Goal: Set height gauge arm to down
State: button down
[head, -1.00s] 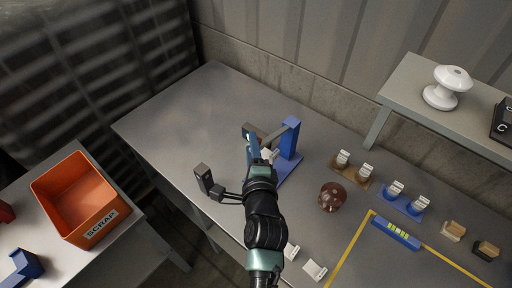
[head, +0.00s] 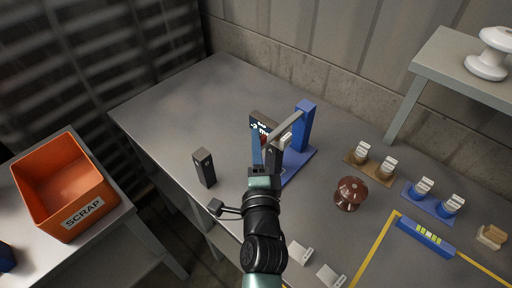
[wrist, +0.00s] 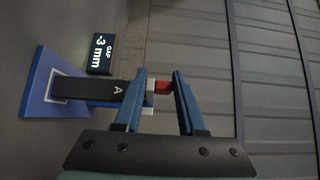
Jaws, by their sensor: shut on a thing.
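The height gauge has a blue column (head: 304,128) on a blue base (head: 296,163). A grey gauge arm (head: 286,130) reaches from the column top toward my gripper, sloping down in the picture. In the wrist view a dark beam marked A (wrist: 90,90) runs toward the fingers, with a small red piece (wrist: 162,87) at its end. My gripper (wrist: 161,78) is shut on this red piece, one blue finger on each side. In the head view my gripper (head: 264,150) hides part of the arm's end. A black display (wrist: 102,54) reads GAP -3 mm.
A dark upright block (head: 204,168) stands left of my gripper. A brown insulator (head: 350,193) and several small holders stand to the right. A raised grey shelf (head: 447,72) carries a white insulator (head: 489,54). The orange SCRAP bin (head: 64,185) is at left. The table's far left is clear.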

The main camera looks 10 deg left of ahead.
jog(key=shift+w+d+r, duration=0.1)
jog(key=shift+d+r, duration=0.05)
jog(key=shift+r, duration=0.2)
jog(key=c, duration=0.9)
grip_release()
jog(key=shift+o, duration=1.1)
jog(key=shift+f, duration=0.25)
jog(key=s+d+b, duration=0.2)
jog(key=s, duration=1)
jog(key=shift+s+b, duration=0.3)
jog(key=shift+s, duration=0.05)
